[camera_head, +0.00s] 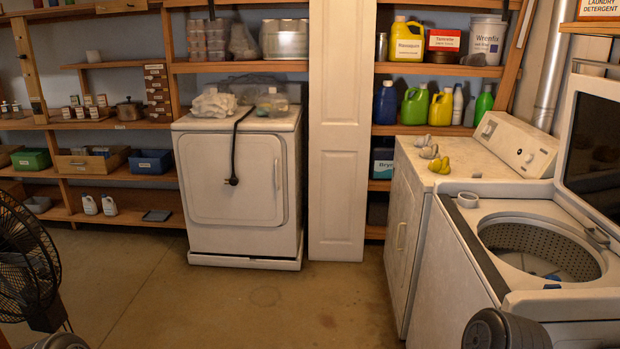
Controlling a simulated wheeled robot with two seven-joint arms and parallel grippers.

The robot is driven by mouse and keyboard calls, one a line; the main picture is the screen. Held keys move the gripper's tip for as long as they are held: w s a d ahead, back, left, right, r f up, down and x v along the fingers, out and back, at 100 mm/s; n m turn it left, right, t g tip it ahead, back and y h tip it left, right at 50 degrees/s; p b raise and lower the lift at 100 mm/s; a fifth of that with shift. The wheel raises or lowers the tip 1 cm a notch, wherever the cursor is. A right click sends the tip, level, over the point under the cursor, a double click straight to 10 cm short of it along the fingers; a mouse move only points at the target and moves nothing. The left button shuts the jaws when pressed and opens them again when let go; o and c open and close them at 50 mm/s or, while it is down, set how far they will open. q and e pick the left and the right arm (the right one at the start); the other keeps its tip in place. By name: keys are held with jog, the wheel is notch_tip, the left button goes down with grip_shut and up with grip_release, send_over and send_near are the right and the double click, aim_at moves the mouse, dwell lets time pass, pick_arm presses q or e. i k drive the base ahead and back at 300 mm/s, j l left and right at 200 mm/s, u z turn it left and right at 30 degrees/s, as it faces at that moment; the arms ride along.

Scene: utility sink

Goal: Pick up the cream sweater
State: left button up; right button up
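A crumpled cream-white bundle (213,104) lies on the left part of the top of the white front-loading dryer (236,178) at the back. It looks like cloth, but I cannot tell for sure that it is the cream sweater. No other cream garment shows. Neither of my grippers is in view. Only dark rounded parts, probably of my own arms, show at the bottom edge, far from the dryer.
A black cord (235,150) with a plug hangs down the dryer's front. An open top-loading washer (462,260) stands at the right, beside another white machine (408,165). A black fan (25,262) stands at the left. Shelves line the back wall. The middle floor (250,300) is clear.

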aim_at(426, 152)
jog(key=i+z, duration=0.15)
jog(key=i, duration=0.4)
jog(key=i+j+z, duration=0.1)
jog(key=i, duration=0.4)
jog(key=i+j+z, duration=0.15)
jog(key=i, duration=0.35)
jog(key=i+j+z, duration=0.1)
jog(key=i+j, duration=0.15)
jog(key=i, duration=0.25)
jog(key=i+j+z, duration=0.15)
jog(key=i+z, duration=0.25)
jog(key=i+j+z, duration=0.2)
jog(key=z, duration=0.25)
jog(key=i+j+z, duration=0.25)
jog(key=j+z, duration=0.15)
jog(key=i+j+z, duration=0.15)
jog(key=j+z, duration=0.3)
jog(key=i+j+z, duration=0.1)
jog(key=j+z, duration=0.3)
jog(key=j, duration=0.15)
jog(key=j+z, duration=0.65)
jog(key=j, duration=0.35)
jog(key=k+j+z, duration=0.1)
jog(key=j+z, duration=0.15)
jog(key=j, duration=0.35)
